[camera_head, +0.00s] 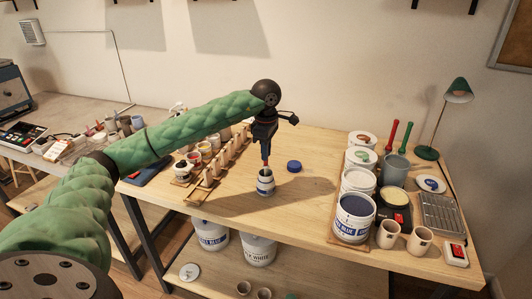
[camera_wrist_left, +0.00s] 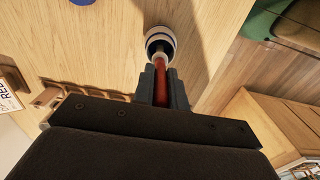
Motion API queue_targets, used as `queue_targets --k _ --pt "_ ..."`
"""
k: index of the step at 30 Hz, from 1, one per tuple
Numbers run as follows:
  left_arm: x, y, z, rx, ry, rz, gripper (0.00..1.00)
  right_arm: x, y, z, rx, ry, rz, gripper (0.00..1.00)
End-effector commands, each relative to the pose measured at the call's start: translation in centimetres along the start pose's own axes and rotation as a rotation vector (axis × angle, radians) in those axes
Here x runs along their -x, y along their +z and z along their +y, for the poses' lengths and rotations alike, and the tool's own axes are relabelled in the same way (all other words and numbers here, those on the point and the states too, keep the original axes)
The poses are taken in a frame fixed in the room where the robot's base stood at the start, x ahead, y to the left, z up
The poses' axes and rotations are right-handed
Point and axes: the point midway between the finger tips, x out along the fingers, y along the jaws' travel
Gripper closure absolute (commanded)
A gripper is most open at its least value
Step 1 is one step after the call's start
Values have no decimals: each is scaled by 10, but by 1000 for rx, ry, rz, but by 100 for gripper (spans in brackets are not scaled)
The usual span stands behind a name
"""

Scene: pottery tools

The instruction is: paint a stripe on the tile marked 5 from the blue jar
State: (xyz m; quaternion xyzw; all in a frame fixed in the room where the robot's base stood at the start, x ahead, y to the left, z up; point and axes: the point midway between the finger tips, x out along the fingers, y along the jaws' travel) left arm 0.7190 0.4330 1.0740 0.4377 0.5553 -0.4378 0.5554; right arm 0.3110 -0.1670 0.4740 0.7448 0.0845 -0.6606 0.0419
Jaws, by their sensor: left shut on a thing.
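My left gripper (camera_head: 265,146) is shut on a red-handled brush (camera_head: 266,159), which points down at the jar; it also shows in the left wrist view (camera_wrist_left: 161,84). The small white jar (camera_head: 265,187) with a blue label stands open on the table directly below. In the left wrist view the jar's mouth (camera_wrist_left: 160,38) is at the brush's far end. The brush tip is at or inside the mouth; how deep I cannot tell. A blue lid (camera_head: 294,166) lies right of the jar. I cannot make out a tile marked 5. My right gripper is not in view.
A wooden rack (camera_head: 203,188) with several upright pegs and small open paint pots (camera_head: 182,170) stand left of the jar. Large tubs (camera_head: 355,215), cups (camera_head: 388,234) and a wire rack (camera_head: 439,213) fill the right side. The table between jar and tubs is clear.

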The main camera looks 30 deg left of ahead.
Motion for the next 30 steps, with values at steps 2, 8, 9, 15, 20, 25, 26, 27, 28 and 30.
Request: queue_targets --k 2,8,9,15,20,25,26,27,28,30 --pt "6 0 0 0 0 0 100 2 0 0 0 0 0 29" --pt "17 0 0 0 -1 0 100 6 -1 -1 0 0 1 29" --pt "19 0 0 0 -1 0 100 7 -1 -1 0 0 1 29" --pt "31 0 0 0 1 0 100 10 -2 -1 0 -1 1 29" --pt "40 0 0 0 1 0 100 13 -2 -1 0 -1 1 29" --pt "49 0 0 0 0 0 100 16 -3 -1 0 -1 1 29" --pt "51 0 0 0 0 0 100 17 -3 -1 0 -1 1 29" --pt "53 0 0 0 0 0 100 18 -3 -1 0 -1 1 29" --pt "55 0 0 0 0 0 100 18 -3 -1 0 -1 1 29" --pt "59 0 0 0 0 0 100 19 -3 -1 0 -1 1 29"
